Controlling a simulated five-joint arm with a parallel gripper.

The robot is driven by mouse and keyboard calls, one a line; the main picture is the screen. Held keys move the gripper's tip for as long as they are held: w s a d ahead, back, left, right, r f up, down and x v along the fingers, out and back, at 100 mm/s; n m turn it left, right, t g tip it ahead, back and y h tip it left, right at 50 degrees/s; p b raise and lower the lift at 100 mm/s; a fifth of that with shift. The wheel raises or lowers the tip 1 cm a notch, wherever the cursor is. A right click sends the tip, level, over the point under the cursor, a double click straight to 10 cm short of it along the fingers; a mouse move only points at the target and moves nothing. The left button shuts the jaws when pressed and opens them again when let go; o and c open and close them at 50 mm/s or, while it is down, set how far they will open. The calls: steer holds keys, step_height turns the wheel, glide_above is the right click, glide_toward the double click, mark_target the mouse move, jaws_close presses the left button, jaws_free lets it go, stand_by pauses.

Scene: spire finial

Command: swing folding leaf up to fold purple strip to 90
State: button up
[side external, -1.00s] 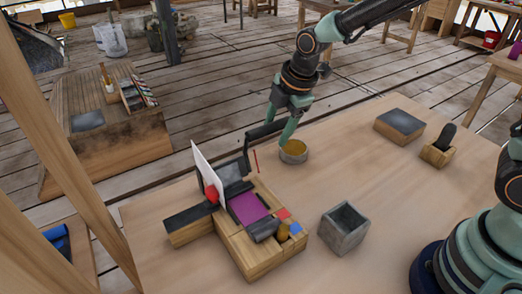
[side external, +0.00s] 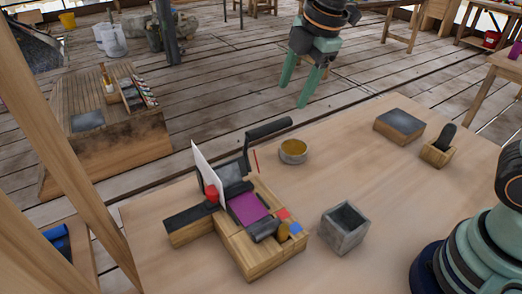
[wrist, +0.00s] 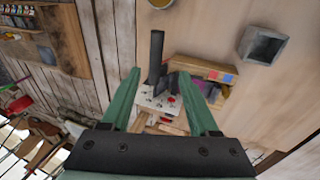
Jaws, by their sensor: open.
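The wooden bending fixture (side external: 262,258) stands on the table, with the purple strip (side external: 248,208) lying across it. The strip's far end meets the dark folding leaf (side external: 232,172), which stands raised at the back. I cannot read the exact fold angle. The leaf's black handle (side external: 268,129) sticks out to the right on a bent arm. My gripper (side external: 296,95) is open and empty, above and clear of the handle. In the wrist view, the handle (wrist: 156,55) shows between my open fingers (wrist: 160,74), and the purple strip (wrist: 208,88) is partly hidden behind the right finger.
A white upright panel (side external: 207,172) with a red knob stands at the fixture's left. A round brass-coloured dish (side external: 293,151) sits near the handle. A grey open box (side external: 344,228), a dark-topped block (side external: 399,125) and a wooden holder (side external: 438,150) stand to the right. The table between them is clear.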

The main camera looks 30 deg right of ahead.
steer(key=c, duration=0.4)
steer(key=shift+w+r+m, duration=0.1)
steer(key=shift+w+m, duration=0.2)
jaws_close()
steer(key=w+a+r+m+g+h, duration=0.15)
steer(key=w+m+g, duration=0.25)
steer(key=w+m, duration=1)
steer(key=s+f+m, duration=0.3)
steer(key=s+f, duration=0.4)
steer(key=f, duration=0.3)
steer(key=shift+s+a+m, duration=0.15)
steer(key=shift+s+m, duration=0.1)
steer(key=shift+m, duration=0.05)
